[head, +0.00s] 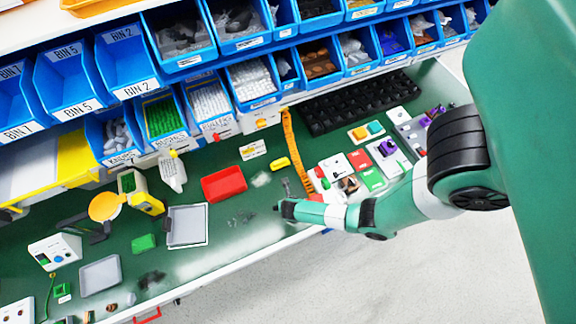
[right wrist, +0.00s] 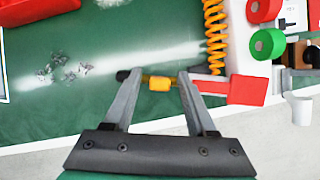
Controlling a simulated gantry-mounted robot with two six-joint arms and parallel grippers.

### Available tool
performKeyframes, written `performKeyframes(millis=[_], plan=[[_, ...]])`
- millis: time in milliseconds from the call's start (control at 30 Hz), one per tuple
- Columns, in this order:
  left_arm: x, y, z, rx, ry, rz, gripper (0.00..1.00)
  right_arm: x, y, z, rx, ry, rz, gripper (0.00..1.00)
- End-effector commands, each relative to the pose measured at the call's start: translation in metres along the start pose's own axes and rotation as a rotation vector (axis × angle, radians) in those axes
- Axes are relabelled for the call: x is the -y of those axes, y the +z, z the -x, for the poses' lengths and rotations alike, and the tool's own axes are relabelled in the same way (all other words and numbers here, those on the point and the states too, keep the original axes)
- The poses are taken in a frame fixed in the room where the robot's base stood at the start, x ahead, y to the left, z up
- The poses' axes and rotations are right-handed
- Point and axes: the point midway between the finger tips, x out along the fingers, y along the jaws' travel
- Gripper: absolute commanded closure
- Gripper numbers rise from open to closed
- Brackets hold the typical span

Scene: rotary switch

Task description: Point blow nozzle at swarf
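The blow nozzle (right wrist: 158,83) lies crosswise at my right fingertips in the right wrist view. It has a dark tip on the left, a yellow collar in the middle and a red body (right wrist: 247,90) on the right. My right gripper (right wrist: 160,78) has its fingers wide apart, with the yellow collar showing between them; I cannot tell whether they touch the nozzle. In the head view, my right gripper (head: 298,197) is low near the bench's front edge. Grey swarf (right wrist: 65,70) lies left of the nozzle, on the green bench top; it also shows in the head view (head: 242,218). My left gripper is out of view.
An orange coiled hose (head: 294,148) runs back from beside my right gripper. A red tray (head: 224,184) and a grey tray (head: 187,226) stand to the left. Coloured parts (head: 372,178) crowd the right. A dark pile (head: 150,280) lies front left. Blue bins line the back.

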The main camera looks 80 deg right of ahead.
Motion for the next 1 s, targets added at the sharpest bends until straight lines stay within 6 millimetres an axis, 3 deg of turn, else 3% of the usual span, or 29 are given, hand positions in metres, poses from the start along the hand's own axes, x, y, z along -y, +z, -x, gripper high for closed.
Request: performKeyframes(millis=[367, 800, 1000], plan=[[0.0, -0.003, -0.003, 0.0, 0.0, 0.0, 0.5, 0.0, 0.001, 0.008, 0.0, 0.0, 0.001, 0.4], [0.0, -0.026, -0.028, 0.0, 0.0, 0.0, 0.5, -0.001, 0.001, 0.1, 0.0, 0.003, 0.002, 0.4], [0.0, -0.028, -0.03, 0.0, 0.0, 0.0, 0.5, 0.0, 0.0, 0.117, 0.0, 0.001, 0.0, 0.4]])
